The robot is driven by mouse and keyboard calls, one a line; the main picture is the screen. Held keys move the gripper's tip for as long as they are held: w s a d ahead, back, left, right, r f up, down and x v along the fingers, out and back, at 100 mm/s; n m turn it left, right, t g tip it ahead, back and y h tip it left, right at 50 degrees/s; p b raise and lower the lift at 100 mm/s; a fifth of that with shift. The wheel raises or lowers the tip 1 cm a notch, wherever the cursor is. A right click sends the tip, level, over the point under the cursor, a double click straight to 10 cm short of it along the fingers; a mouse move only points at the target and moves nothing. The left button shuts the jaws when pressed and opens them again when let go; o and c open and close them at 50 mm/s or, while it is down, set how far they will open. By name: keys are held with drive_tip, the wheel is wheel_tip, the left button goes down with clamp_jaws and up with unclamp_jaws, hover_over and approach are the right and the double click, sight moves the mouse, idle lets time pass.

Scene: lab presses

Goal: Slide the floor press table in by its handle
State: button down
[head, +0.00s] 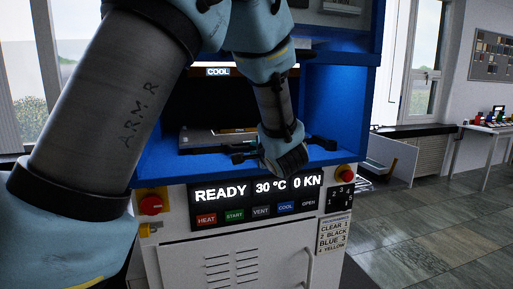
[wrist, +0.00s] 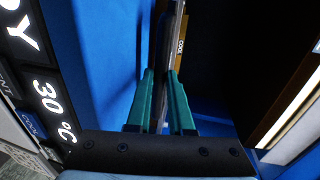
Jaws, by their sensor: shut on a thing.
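The floor press's table (head: 200,137) is a grey plate in the blue press bay, below the dark upper opening. Dark fittings of its handle (head: 242,157) show at its front, left of my gripper; my wrist hides the middle. My gripper (wrist: 161,76) has its two teal fingers closed around a thin grey bar, the handle, in the wrist view.
The press front carries a display (head: 257,191) reading READY, 30 °C, 0 KN. Red knobs (head: 150,205) sit either side of the display. A white bench (head: 490,129) with small coloured items stands at the far right. Tiled floor (head: 430,215) is clear right of the press.

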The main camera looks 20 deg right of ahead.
drive_tip(key=shift+w+r, duration=0.1)
drive_tip(key=c, duration=1.1)
unclamp_jaws()
drive_tip(key=shift+w, duration=0.15)
drive_tip(key=b+v, duration=0.1)
drive_tip(key=v, duration=0.9)
drive_tip(key=shift+s, duration=0.45)
